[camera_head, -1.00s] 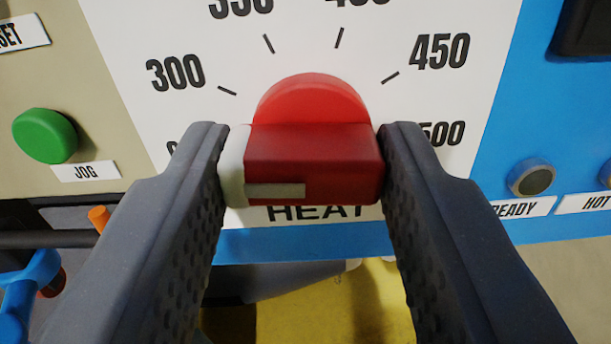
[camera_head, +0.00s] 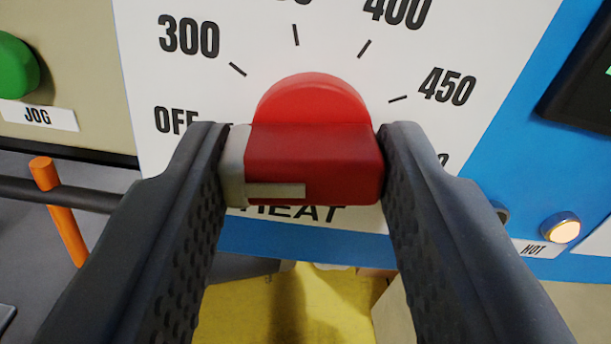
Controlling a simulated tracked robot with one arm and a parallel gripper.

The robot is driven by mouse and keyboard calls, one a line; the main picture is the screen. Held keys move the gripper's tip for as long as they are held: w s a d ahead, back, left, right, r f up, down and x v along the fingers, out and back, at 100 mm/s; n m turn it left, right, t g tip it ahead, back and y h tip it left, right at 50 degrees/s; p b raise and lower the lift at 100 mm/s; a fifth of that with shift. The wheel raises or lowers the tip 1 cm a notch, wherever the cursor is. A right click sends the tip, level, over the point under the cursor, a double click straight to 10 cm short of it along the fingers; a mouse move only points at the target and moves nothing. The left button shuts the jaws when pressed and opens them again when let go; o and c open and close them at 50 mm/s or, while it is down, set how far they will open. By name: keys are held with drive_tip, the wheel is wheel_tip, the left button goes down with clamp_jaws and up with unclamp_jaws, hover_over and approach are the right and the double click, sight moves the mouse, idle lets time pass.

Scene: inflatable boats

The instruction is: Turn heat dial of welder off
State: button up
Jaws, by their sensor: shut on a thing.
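The red heat dial (camera_head: 312,100) is in the middle of the view, on a white scale plate (camera_head: 245,85) of the welder. Its raised grip bar lies level across the picture, with the pale pointer end (camera_head: 238,165) at the left. My gripper (camera_head: 306,165) is shut on this bar, one finger at each end. The OFF mark (camera_head: 172,120) shows just left and above the pale end, partly hidden by the left finger. Whether the pointer lines up exactly with OFF cannot be told. The HEAT label below is partly covered by the bar.
A green JOG button (camera_head: 14,66) is at the upper left. A lit HOT lamp (camera_head: 561,228) is at the lower right, and another lamp there is mostly hidden by the right finger. An orange bar (camera_head: 60,212) stands at the left. A yellow surface (camera_head: 285,305) lies below the panel.

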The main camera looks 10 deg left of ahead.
drive_tip(key=o, duration=1)
drive_tip(key=v, duration=1.3)
drive_tip(key=shift+s+d, duration=0.1)
drive_tip(key=shift+s, duration=0.25)
drive_tip(key=s+d+r+m+h, duration=0.1)
drive_tip(key=s+d+r, duration=0.2)
drive_tip(key=d+r, duration=0.2)
drive_tip(key=s+d+r+m+g+h, duration=0.1)
drive_tip(key=s+d+r+m+h, duration=0.1)
drive_tip(key=d+r, duration=0.4)
drive_tip(key=s+d+r+m+g+h, duration=0.1)
drive_tip(key=s+d+r+m+h, duration=0.1)
drive_tip(key=d+r, duration=0.4)
drive_tip(key=shift+s+r, duration=0.3)
drive_tip(key=shift+r, duration=0.6)
drive_tip(key=shift+s+r, duration=0.25)
drive_tip(key=shift+r, duration=0.6)
drive_tip(key=shift+s+r, duration=0.3)
drive_tip(key=shift+r, duration=0.6)
